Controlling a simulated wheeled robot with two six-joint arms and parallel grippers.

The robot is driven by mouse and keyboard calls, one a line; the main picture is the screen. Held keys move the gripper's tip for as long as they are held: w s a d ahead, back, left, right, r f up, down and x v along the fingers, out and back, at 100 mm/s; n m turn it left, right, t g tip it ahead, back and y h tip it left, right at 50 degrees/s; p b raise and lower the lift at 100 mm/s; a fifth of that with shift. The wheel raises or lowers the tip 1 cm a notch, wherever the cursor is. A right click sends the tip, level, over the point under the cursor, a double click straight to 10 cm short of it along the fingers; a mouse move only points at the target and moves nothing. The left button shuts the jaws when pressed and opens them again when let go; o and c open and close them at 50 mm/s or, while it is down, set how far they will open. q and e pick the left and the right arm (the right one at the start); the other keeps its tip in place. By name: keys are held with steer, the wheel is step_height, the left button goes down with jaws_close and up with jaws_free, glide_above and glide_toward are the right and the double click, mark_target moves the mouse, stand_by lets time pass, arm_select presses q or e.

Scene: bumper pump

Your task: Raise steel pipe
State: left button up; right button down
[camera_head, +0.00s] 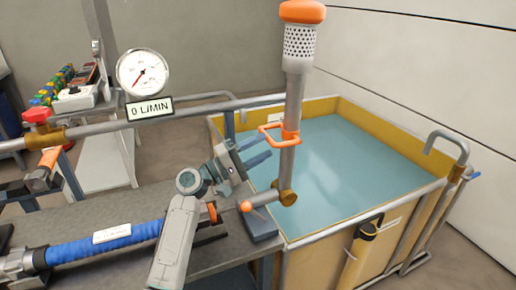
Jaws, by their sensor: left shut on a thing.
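The steel pipe (289,160) stands nearly upright in front of the water tank. It has a perforated strainer (299,45) with an orange cap at its top and a brass joint (288,197) at its foot. An orange loop handle (267,135) sticks out from its middle to the left. My left gripper (264,147) is at this handle, left of the pipe, shut on it; the exact contact is hard to see. My right gripper is not in view.
A yellow-rimmed tank (375,120) of water stands behind and right of the pipe. A blue hose (105,243) lies on the grey bench (120,210). A gauge (143,72) reading "0 L/MIN" sits above a horizontal pipe with a red-handled valve (37,115).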

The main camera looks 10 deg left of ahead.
arm_select(q)
steer(key=shift+f, duration=0.15)
